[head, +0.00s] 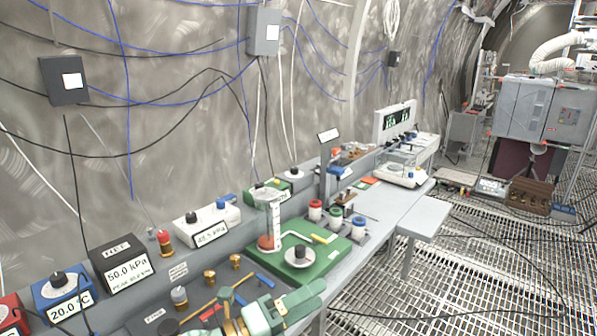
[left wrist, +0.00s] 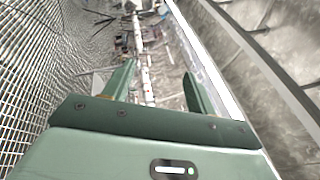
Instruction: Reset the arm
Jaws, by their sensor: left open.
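My left gripper (head: 286,283) is green and shows at the bottom middle of the head view, over the near part of the bench (head: 427,216). Its two fingers are apart, and I see nothing held between them. In the left wrist view the same gripper (left wrist: 160,78) has its fingers spread, with the grated floor to the left and the wall to the right. My right gripper does not show in either view.
A green plate (head: 324,262) with a round dish and a white upright scale lies just beyond my left gripper. A 50.0 kPa meter (head: 124,266) and a 20.0 °C meter (head: 62,293) stand left. Grated floor (head: 480,270) lies right, crossed by cables.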

